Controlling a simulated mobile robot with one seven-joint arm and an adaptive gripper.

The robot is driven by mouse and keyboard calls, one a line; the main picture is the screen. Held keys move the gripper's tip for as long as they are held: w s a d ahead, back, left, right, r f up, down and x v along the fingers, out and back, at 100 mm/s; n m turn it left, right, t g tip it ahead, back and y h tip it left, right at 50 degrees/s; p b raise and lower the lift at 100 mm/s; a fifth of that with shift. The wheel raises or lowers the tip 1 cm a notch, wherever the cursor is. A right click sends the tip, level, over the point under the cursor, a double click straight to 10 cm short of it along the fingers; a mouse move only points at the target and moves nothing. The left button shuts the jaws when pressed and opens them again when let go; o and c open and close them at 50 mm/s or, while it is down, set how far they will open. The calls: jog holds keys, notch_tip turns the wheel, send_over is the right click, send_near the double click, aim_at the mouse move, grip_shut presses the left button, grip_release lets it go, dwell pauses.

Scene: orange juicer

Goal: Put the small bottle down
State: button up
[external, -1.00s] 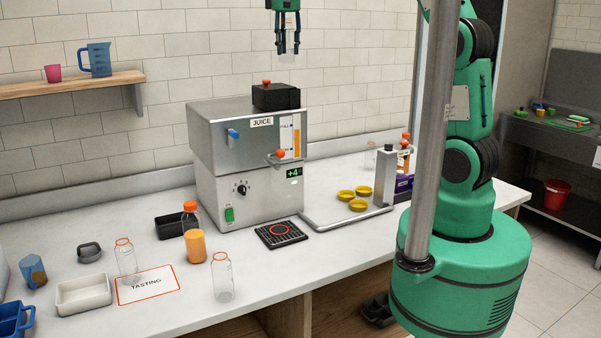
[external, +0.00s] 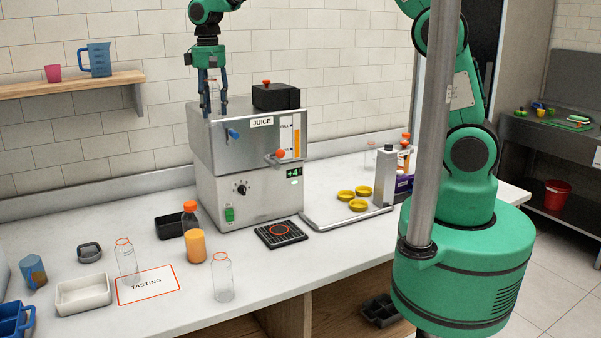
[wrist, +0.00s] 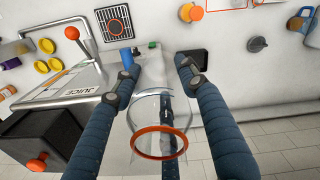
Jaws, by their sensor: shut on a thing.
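A small clear bottle with an orange ring at its neck (wrist: 160,144) is between the two fingers of my gripper (external: 214,112). The gripper is shut on it. In the external view the bottle (external: 213,84) is faint, partly hidden by the fingers. The gripper is up at the top left of the steel juice machine (external: 247,150); its exact gap from the machine cannot be told. In the wrist view the fingers (wrist: 155,70) point toward the counter, with the machine on the left. Two similar clear bottles stand on the counter, at left (external: 125,262) and front (external: 222,282).
A capped bottle of orange juice (external: 194,245) stands near the TASTING card (external: 148,285). A white tray (external: 83,296), a black tray (external: 170,226) and a black grate (external: 281,235) are on the counter.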

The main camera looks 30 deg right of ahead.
jog(key=s+a+f+n, duration=0.1)
jog(key=s+a+f, duration=0.7)
jog(key=a+f, duration=0.15)
jog(key=s+a+f+n, duration=0.2)
jog(key=s+a+f, duration=0.6)
jog(key=f, duration=0.3)
jog(key=s+a+f+b, duration=0.1)
jog(key=s+a+f, duration=0.2)
jog(key=s+f, duration=0.5)
jog(key=s+a+f+n, duration=0.1)
jog(key=s+a+f, duration=0.3)
jog(key=s+f, duration=0.4)
jog(key=shift+s+f+n+b, duration=0.3)
jog(key=shift+s+f+b, duration=0.1)
jog(key=shift+s, duration=0.5)
jog(key=shift+a, duration=0.1)
jog(key=w+a, duration=0.2)
jog(key=a, duration=0.3)
jog(key=w+a+f, duration=0.1)
jog(key=w+a, duration=0.1)
jog(key=a, duration=0.2)
jog(key=w+a, duration=0.2)
jog(key=a, duration=0.3)
jog(key=shift+a+f, duration=0.25)
jog(key=shift+a, duration=0.1)
jog(key=shift+f, duration=1.75)
